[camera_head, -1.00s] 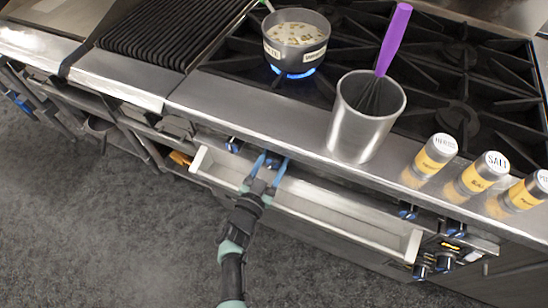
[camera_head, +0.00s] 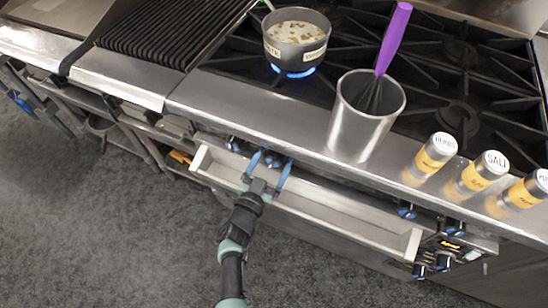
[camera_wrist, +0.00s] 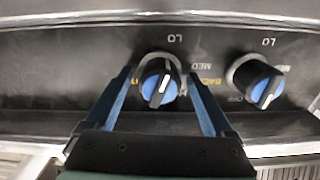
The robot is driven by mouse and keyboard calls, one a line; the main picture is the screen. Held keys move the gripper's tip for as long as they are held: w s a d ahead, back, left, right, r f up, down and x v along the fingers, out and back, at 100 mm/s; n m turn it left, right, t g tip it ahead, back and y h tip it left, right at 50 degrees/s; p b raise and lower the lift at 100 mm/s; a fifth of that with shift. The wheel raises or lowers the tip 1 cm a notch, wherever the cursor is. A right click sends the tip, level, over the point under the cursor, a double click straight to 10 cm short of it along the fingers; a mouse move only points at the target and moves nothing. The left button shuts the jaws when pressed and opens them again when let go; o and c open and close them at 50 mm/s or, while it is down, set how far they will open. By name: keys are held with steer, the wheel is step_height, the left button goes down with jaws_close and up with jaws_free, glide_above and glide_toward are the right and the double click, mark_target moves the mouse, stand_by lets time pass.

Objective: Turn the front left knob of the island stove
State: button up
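The island stove's front panel carries black and blue knobs. My gripper (camera_head: 272,158) is open, with its blue fingers on either side of one knob (camera_head: 274,161). In the wrist view, this knob (camera_wrist: 160,84) sits between the fingertips (camera_wrist: 160,78) with gaps on both sides; its white mark tilts slightly off vertical. A second knob (camera_head: 233,144) is just left of my gripper in the head view. A knob also shows at the right of the wrist view (camera_wrist: 258,82), outside the fingers. Panel lettering is partly hidden by the fingers.
A pot (camera_head: 296,38) stands over a lit blue flame (camera_head: 294,73). A metal cup (camera_head: 362,122) with a purple whisk (camera_head: 393,40) and shakers (camera_head: 436,155) stand along the front edge. A long metal tray (camera_head: 330,216) juts out below the knobs. The floor is clear.

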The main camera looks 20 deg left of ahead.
steer(key=shift+s, duration=0.1)
steer(key=s+p, duration=0.2)
steer(key=s, duration=1)
steer(key=shift+s+a, duration=0.25)
steer(key=shift+s, duration=0.15)
